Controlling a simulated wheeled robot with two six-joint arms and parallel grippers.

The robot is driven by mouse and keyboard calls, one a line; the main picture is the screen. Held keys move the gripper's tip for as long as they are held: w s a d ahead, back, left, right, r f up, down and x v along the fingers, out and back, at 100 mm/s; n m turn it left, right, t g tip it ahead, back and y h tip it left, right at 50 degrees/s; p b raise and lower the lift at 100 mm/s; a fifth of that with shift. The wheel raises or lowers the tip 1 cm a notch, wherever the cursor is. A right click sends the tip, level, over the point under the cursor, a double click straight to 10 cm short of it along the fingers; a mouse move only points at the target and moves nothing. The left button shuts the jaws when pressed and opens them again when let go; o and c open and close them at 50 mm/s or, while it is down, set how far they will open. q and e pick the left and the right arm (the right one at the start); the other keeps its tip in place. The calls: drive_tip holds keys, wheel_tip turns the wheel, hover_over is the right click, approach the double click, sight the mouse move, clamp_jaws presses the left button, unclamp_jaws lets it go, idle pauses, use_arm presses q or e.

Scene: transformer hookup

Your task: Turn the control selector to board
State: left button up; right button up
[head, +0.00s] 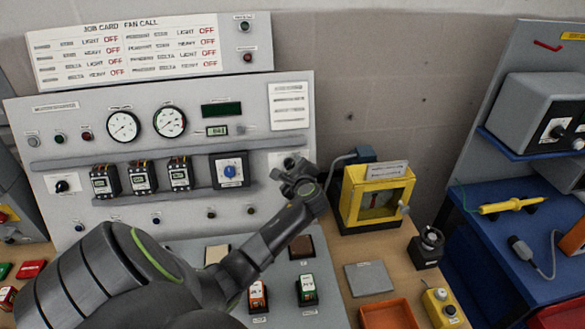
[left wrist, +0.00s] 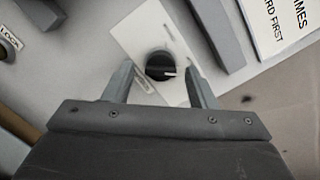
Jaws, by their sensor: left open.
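The control selector is a round black knob with a white pointer mark on a white plate. In the left wrist view the knob (left wrist: 160,66) lies ahead of and between the fingertips of my left gripper (left wrist: 160,80), which is open. The pointer mark faces right in that picture. I cannot tell whether the fingers touch the knob. The plate's lettering is partly hidden and unreadable. In the head view my left gripper (head: 298,170) is at the right side of the grey panel and hides most of the selector. My right gripper is not in view.
The grey panel (head: 70,135) carries dials, small relays and a blue knob (head: 230,171) left of my gripper. A yellow box (head: 378,195) stands to the right on the bench. An orange tray (head: 390,314) and a grey plate (head: 368,278) lie in front of it.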

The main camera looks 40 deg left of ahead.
use_arm(q)
drive_tip(key=c, duration=1)
drive_tip(key=shift+o, duration=0.2)
drive_tip(key=shift+n, duration=0.3)
drive_tip(key=n, duration=0.3)
drive_tip(key=shift+r, duration=0.1)
drive_tip(key=n+g, duration=0.1)
drive_tip(key=n, duration=0.3)
drive_tip(key=shift+w+r+h, duration=0.1)
drive_tip(key=shift+h, duration=0.2)
drive_tip(key=n, duration=0.4)
drive_tip(key=shift+r+n, duration=0.1)
drive_tip(key=shift+n, duration=0.2)
drive_tip(key=shift+a+n+h, duration=0.1)
drive_tip(key=shift+n+h, duration=0.4)
drive_tip(key=shift+n, duration=1.3)
